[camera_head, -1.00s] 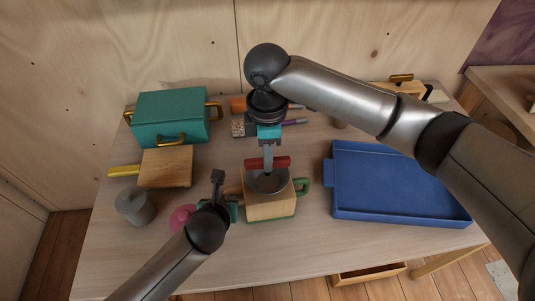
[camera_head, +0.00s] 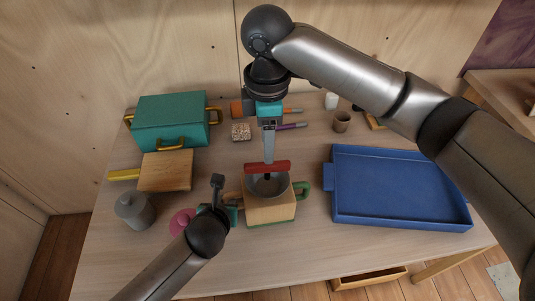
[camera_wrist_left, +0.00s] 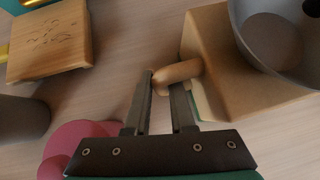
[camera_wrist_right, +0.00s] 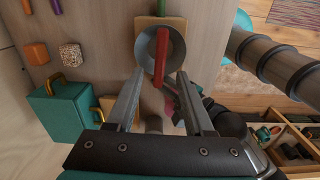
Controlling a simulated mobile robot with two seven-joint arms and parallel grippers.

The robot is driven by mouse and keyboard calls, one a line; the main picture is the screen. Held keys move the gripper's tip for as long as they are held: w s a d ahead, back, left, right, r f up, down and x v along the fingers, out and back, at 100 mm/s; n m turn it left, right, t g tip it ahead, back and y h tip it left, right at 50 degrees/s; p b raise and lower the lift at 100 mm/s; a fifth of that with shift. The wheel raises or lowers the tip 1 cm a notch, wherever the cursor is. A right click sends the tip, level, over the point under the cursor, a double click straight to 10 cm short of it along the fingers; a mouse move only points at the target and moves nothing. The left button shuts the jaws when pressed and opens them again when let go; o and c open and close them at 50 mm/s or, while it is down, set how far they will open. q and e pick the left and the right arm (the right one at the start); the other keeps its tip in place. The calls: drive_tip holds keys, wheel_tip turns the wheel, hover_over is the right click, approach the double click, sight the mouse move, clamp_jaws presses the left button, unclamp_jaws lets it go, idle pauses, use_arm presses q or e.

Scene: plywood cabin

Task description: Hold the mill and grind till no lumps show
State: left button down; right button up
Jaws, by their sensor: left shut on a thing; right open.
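The mill (camera_head: 270,210) is a light wooden box with a green base edge and a green handle on its right side, standing upright on the table. A grey metal bowl (camera_head: 278,186) sits on top, with a red crank bar (camera_head: 267,167) across it. No lumps show in the visible part of the bowl (camera_wrist_left: 282,38). My left gripper (camera_wrist_left: 163,82) is shut on the mill's wooden side handle (camera_wrist_left: 180,71). My right gripper (camera_head: 268,158) points down at the red bar, its fingers open; in the right wrist view the bar (camera_wrist_right: 160,55) shows beyond them.
A blue tray (camera_head: 400,215) lies to the right. A teal box (camera_head: 170,118), a wooden board (camera_head: 165,171), a grey canister (camera_head: 133,209) and a pink object (camera_head: 181,221) are to the left. Behind lie a speckled block (camera_head: 240,132) and a small brown cup (camera_head: 341,121).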

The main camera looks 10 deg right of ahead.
wheel_tip(320, 180, up, 6)
idle(0.7)
use_arm(q)
drive_tip(key=c, duration=0.7)
unclamp_jaws()
drive_tip(key=shift+r, duration=0.1)
